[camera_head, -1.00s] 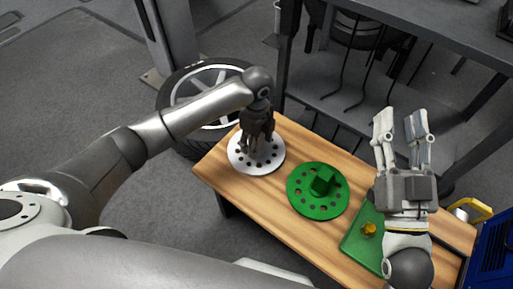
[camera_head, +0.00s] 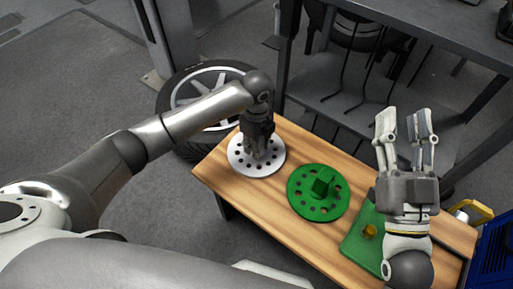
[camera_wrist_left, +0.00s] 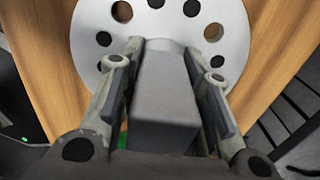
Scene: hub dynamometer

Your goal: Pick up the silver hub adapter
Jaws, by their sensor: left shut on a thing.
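The silver hub adapter (camera_head: 243,168) is a round plate with a ring of holes, lying flat at the left end of the wooden bench. In the left wrist view the adapter (camera_wrist_left: 235,45) has a grey block-shaped handle (camera_wrist_left: 167,95) rising from its middle. My left gripper (camera_head: 259,148) points down at its centre, and in the wrist view its fingers (camera_wrist_left: 165,85) stand on both sides of the handle, shut on it. The adapter appears to rest on the bench. My right gripper (camera_head: 404,115) is open and empty, above the bench's right part, fingers pointing away.
A green hub adapter (camera_head: 332,208) with a block handle lies mid-bench. A green plate (camera_head: 361,245) with a yellow knob (camera_head: 370,231) is right of it. A wheel (camera_head: 190,90) is behind the bench (camera_head: 275,212); a dark shelf (camera_head: 440,30) stands at the back right.

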